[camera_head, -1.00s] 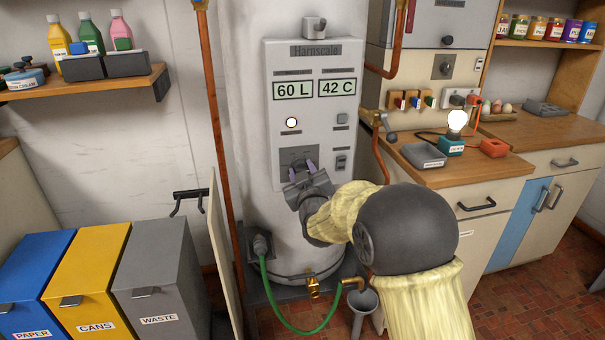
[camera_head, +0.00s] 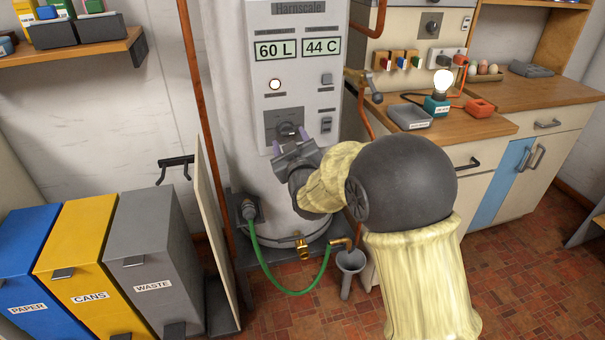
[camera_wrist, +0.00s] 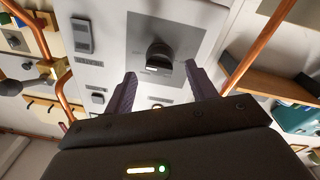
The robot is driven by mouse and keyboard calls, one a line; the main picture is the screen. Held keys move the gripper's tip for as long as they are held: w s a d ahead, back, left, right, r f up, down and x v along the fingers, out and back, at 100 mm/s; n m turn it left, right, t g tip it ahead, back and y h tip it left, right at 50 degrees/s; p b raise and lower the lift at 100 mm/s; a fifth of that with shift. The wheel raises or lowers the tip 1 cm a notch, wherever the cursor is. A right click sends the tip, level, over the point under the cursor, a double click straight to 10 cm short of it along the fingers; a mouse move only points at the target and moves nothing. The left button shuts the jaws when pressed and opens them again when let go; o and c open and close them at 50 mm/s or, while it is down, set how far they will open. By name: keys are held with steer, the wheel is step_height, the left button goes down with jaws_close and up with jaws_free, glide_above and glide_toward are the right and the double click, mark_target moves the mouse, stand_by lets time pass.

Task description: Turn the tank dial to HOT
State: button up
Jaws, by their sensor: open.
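The tank dial (camera_head: 288,129) is a dark round knob on a grey square plate, low on the control panel (camera_head: 262,100) of the white tank (camera_head: 228,60). In the wrist view the knob (camera_wrist: 159,56) shows near the top, with a pale mark on its face. My gripper (camera_head: 293,141) is open just in front of the plate. In the wrist view its purple fingers (camera_wrist: 161,88) stand to either side, apart from the knob and with nothing between them. The panel displays read 60 L and 44 C (camera_head: 322,48). The lettering around the dial is too small to read.
Switches (camera_head: 326,124) sit right of the dial, and a round lamp (camera_head: 275,85) glows above it. Copper pipes (camera_head: 200,100) run beside the tank. A green hose (camera_head: 290,292) hangs below. Bins (camera_head: 150,255) stand left, a counter (camera_head: 470,125) right.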

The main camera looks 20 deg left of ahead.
steer(key=v, duration=1.4)
steer(key=shift+s, duration=0.15)
steer(key=shift+d, duration=0.2)
steer(key=d+f+m+g+h, duration=0.3)
steer(key=d+f, duration=0.2)
steer(key=d, duration=0.3)
steer(key=d+f+m+g+h, duration=0.2)
steer(key=d+f+g+h, duration=0.15)
steer(key=d, duration=0.45)
steer(key=s+d+f+m+g+h, duration=0.1)
steer(key=s+d+f+m+g, duration=0.25)
steer(key=s+d, duration=0.35)
steer(key=s+d+f+m+g+h, duration=0.2)
steer(key=s+d+m+g, duration=0.15)
steer(key=s+d, duration=0.45)
step_height(320, 180, up, 29)
steer(key=n+p, duration=0.1)
steer(key=p, duration=2.8)
steer(key=shift+w+a+f, duration=0.15)
steer(key=shift+w+a, duration=0.1)
steer(key=shift+w, duration=0.2)
